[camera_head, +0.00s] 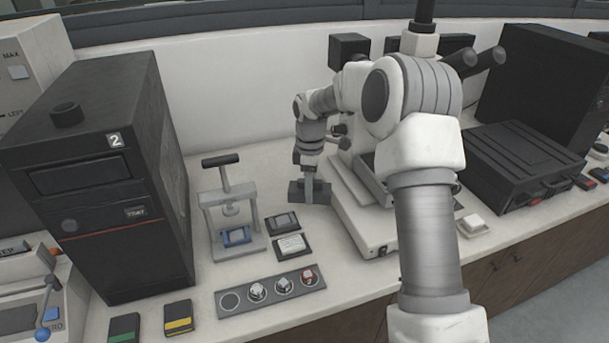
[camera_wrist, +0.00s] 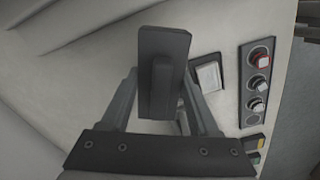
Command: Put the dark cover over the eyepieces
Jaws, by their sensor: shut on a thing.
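My gripper (camera_head: 308,178) is shut on the dark cover (camera_head: 319,195), a dark grey block. It holds the cover low at the left side of the microscope (camera_head: 372,238). In the wrist view the cover (camera_wrist: 165,60) stands between the two grey fingers of my gripper (camera_wrist: 160,98) and sticks out beyond them. The eyepieces (camera_head: 477,58) are two black tubes at the upper right, apart from the cover. My arm hides much of the microscope.
A small press (camera_head: 231,215) stands left of my gripper, with small trays (camera_head: 292,246) and a sample strip (camera_head: 271,291) in front. A tall black machine (camera_head: 120,190) is at the left. A black case (camera_head: 522,165) lies at the right.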

